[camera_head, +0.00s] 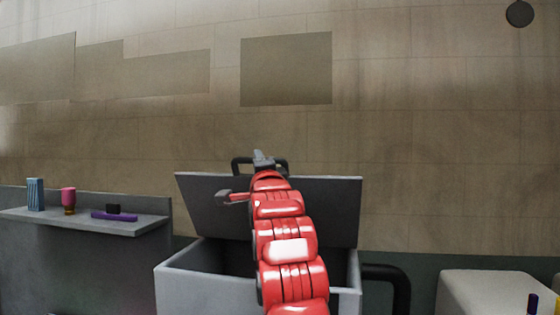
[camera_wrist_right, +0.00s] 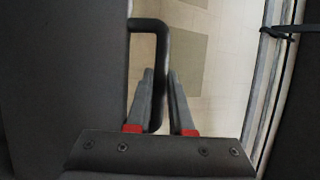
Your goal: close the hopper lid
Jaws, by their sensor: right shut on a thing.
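The grey hopper (camera_head: 200,279) stands in the lower middle of the head view, with a dark opening. Its dark grey lid (camera_head: 335,205) is raised and tilted back behind the opening. A black bar handle (camera_head: 240,162) sticks up at the lid's top edge. My red right arm reaches over the opening, and my right gripper (camera_head: 262,157) is at the handle. In the right wrist view the handle (camera_wrist_right: 162,50) passes between the two grey fingers (camera_wrist_right: 165,95), which are shut on it. The lid (camera_wrist_right: 65,80) fills the left of that view. My left gripper is not in view.
A grey shelf (camera_head: 130,228) at left holds a blue striped box (camera_head: 35,194), a pink cup (camera_head: 68,197) and a purple item (camera_head: 113,216) with a black block on it. A black pipe (camera_head: 400,283) bends beside the hopper's right. A pale block (camera_head: 490,290) stands farther right.

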